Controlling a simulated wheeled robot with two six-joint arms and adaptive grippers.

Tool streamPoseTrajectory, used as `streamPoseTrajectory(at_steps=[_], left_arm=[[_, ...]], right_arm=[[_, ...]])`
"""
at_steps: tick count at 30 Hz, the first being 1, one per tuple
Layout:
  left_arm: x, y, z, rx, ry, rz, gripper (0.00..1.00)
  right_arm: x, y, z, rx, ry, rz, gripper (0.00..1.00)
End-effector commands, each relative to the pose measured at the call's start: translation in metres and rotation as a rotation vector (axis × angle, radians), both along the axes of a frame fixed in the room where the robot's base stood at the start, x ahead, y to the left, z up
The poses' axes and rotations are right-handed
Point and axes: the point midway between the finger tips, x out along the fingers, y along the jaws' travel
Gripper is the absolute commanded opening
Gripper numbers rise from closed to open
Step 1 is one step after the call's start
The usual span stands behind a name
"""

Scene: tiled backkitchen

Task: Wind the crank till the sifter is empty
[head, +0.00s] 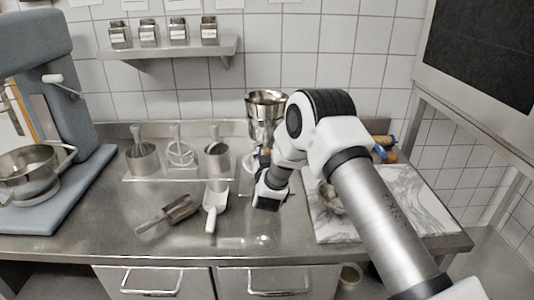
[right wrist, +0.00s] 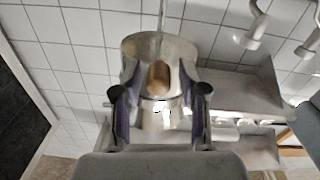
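The sifter (head: 266,112) is a shiny metal cup standing upright at the back of the steel counter, its lower part hidden by my right arm. In the right wrist view, the sifter (right wrist: 160,47) lies straight ahead of the gripper. A brown wooden knob, seemingly the crank's (right wrist: 159,77), shows between the fingers. My right gripper (right wrist: 159,84) is open around the knob, with a gap on each side. In the head view, my right gripper (head: 264,163) is beside the sifter's lower part, partly hidden. The sifter's contents cannot be seen. My left gripper is out of view.
A rack (head: 130,176) with metal tools stands left of the sifter. A white-handled scoop (head: 213,203) and another metal scoop (head: 170,213) lie in front. A blue-grey mixer (head: 75,130) stands at left. A marble board (head: 420,207) lies right, under my arm.

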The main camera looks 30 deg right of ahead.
Motion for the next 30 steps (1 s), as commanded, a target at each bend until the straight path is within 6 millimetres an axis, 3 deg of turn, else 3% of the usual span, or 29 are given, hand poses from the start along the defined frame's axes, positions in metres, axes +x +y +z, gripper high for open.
streamPoseTrajectory(at_steps=[1,3,17,30], left_arm=[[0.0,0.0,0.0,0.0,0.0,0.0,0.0],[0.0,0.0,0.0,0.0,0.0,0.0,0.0],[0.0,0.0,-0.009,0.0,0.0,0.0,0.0],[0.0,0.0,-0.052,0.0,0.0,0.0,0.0]], right_arm=[[0.0,0.0,0.0,0.0,0.0,0.0,0.17],[0.0,0.0,0.0,0.001,0.001,0.0,0.0],[0.001,0.002,-0.003,0.04,-0.023,-0.001,0.0],[0.01,0.017,-0.003,0.297,-0.181,0.002,0.0]])
